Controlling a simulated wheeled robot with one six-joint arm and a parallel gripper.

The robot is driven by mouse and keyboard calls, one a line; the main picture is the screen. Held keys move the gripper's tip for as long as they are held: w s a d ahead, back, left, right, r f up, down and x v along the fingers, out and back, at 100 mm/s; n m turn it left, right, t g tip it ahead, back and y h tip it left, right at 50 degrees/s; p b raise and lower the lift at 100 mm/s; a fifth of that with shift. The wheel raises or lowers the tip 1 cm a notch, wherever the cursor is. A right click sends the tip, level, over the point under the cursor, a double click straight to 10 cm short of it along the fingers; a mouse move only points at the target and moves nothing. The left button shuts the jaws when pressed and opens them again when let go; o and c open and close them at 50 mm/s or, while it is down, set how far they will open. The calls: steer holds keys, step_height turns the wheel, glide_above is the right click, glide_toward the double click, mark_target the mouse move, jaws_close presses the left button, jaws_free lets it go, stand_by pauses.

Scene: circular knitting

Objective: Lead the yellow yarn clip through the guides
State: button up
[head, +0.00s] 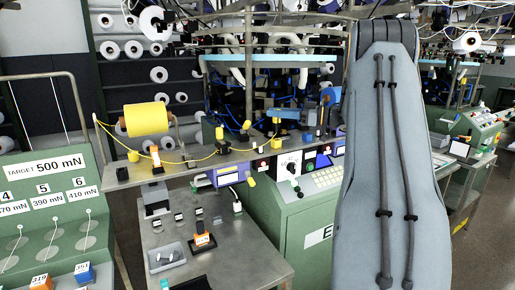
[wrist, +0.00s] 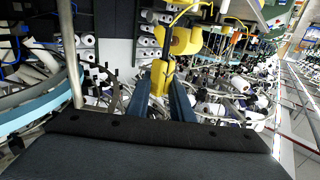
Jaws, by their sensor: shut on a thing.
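In the wrist view my gripper (wrist: 160,92) has its two blue fingers shut on the yellow yarn clip (wrist: 161,76). In the head view my grey arm fills the right and I cannot make out the gripper.
A green knitting machine console (head: 300,212) stands right of the metal bench (head: 236,246). The bench holds a small tray (head: 168,256) and an orange display block (head: 201,240). A green tension panel (head: 45,225) is at the left. Metal posts and a machine ring crowd the back.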

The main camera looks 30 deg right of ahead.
steer(key=shift+f, duration=0.65)
steer(key=shift+f, duration=0.35)
steer(key=shift+f+b, duration=0.35)
steer(key=shift+f, duration=1.4)
stand_by(1.2)
steer(key=o, duration=1)
steer(key=b+v, duration=0.3)
steer(key=v, duration=0.4)
steer(key=shift+s+d+b, duration=0.25)
steer(key=shift+s+b, duration=0.05)
steer(key=shift+b, duration=0.05)
